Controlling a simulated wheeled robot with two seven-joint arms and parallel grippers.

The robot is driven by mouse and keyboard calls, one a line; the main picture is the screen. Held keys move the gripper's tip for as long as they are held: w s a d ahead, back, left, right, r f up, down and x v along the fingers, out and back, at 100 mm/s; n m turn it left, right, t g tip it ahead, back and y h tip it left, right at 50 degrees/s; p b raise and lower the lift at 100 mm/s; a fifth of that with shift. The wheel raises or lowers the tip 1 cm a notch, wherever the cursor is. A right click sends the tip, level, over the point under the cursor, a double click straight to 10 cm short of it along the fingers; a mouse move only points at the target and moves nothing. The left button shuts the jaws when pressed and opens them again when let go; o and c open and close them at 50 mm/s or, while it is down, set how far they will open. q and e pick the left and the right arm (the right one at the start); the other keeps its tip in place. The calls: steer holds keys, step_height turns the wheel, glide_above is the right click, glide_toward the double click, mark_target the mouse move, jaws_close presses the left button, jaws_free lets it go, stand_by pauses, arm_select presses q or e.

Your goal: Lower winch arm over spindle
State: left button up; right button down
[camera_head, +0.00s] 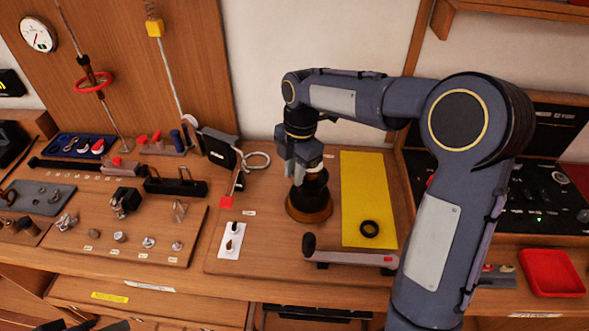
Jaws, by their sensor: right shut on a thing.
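My right gripper (304,176) points down at the middle of the bench, under my bent arm. It is shut on a dark piece (314,190) directly above a round brown base (310,208). The jaws hide much of this piece, so I cannot tell whether it is the spindle or a part on it. A grey bar with an upright dark knob (350,257) lies near the bench's front edge, right of the base; it may be the winch arm. It looks level and apart from the base. My left gripper is not clearly in view.
A white plate (232,240) with small dark parts lies left. A parts board (110,240) fills the left side. A red tray (551,273) stands at the far right.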

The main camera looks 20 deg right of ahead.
steer(key=shift+f+b, duration=1.1)
steer(key=shift+f, duration=0.6)
steer(key=c, duration=0.9)
jaws_free()
steer(key=shift+r, duration=0.1)
step_height(320, 180, up, 5)
steer(key=p, duration=0.4)
